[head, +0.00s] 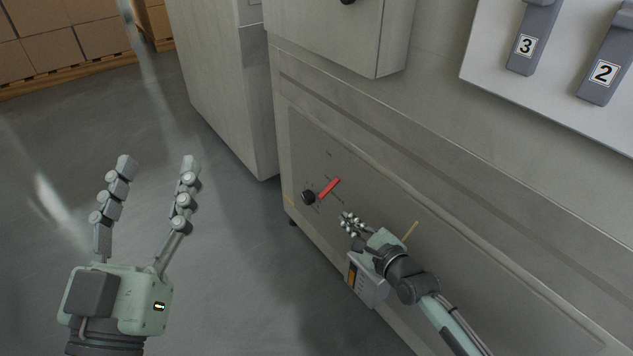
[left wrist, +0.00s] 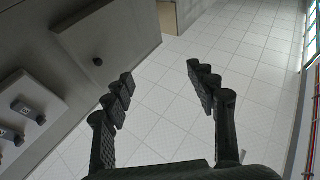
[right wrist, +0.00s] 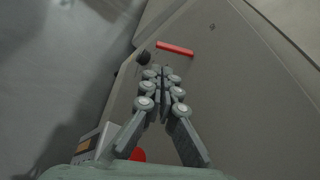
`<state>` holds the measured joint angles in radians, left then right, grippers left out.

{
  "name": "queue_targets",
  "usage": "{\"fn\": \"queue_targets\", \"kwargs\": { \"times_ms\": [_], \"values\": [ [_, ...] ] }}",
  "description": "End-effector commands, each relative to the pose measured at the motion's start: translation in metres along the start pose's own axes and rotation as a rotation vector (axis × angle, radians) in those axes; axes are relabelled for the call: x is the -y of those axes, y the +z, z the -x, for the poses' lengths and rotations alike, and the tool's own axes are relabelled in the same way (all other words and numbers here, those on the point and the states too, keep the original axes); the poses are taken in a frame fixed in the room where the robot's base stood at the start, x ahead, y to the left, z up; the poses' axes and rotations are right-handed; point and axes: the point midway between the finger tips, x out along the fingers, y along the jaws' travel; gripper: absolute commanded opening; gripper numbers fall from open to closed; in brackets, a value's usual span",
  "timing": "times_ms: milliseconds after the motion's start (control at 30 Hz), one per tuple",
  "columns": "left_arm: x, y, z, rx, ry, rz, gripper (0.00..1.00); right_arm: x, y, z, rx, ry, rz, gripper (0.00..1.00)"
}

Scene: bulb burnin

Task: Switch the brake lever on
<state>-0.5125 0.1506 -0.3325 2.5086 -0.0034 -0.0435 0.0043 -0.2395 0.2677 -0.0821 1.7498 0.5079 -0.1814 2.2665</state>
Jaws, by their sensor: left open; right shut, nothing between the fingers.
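The red brake lever (head: 329,188) is on the lower front panel of the grey machine, tilted in the head view. It also shows as a red bar in the right wrist view (right wrist: 175,48), just beyond my fingertips. A black knob (head: 308,197) is beside it. My right gripper (head: 346,218) is shut and empty, close to the lever on its lower right, and seems apart from it. My left gripper (head: 156,160) is open and empty, over the floor left of the machine.
A yellow bar (head: 410,233) and a grey box (head: 366,282) are near my right wrist on the panel. Numbered grey switches (head: 526,45) are on a white board at upper right. Boxes on pallets (head: 75,45) stand at the back left. The floor at left is clear.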

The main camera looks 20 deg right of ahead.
Motion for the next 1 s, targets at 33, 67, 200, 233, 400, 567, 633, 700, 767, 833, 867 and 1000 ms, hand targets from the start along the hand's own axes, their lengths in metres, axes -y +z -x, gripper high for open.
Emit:
{"fn": "queue_targets", "kwargs": {
  "times_ms": [33,67,200,233,400,567,633,700,767,833,867,1000],
  "values": [
    [0.0,0.0,0.0,0.009,-0.001,0.002,0.58,-0.001,-0.004,0.001,-0.013,0.008,-0.023,0.0],
    [-0.001,0.001,0.001,0.013,-0.001,0.003,0.58,-0.002,-0.006,0.002,-0.018,0.012,-0.033,0.0],
    [-0.001,0.003,0.001,0.021,-0.001,0.004,0.58,-0.004,-0.011,0.002,-0.027,0.017,-0.053,0.0],
    [-0.001,0.003,0.001,0.021,-0.001,0.004,0.58,-0.004,-0.011,0.002,-0.027,0.017,-0.054,0.0],
    [-0.001,0.003,0.001,0.02,-0.001,0.003,0.58,-0.004,-0.01,0.002,-0.026,0.016,-0.052,0.0],
    [0.0,0.001,0.001,0.002,-0.002,0.003,0.58,-0.004,-0.01,-0.004,-0.025,0.016,-0.05,0.0],
    [0.0,-0.003,0.001,-0.026,-0.002,0.002,0.58,-0.004,-0.01,-0.012,-0.023,0.015,-0.05,0.0],
    [0.001,-0.008,0.001,-0.066,-0.003,0.0,0.58,-0.004,-0.011,-0.024,-0.022,0.014,-0.05,0.0],
    [0.002,-0.013,0.001,-0.107,-0.004,-0.002,0.58,-0.004,-0.011,-0.035,-0.022,0.014,-0.049,0.0],
    [0.003,-0.021,0.002,-0.158,-0.005,-0.005,0.58,-0.005,-0.011,-0.049,-0.022,0.014,-0.048,0.0],
    [0.004,-0.024,0.002,-0.18,-0.006,-0.006,0.58,-0.004,-0.012,-0.054,-0.022,0.014,-0.048,0.0],
    [0.005,-0.038,0.006,-0.278,-0.007,-0.012,0.58,-0.005,-0.012,-0.077,-0.022,0.015,-0.048,0.0]
  ]
}}
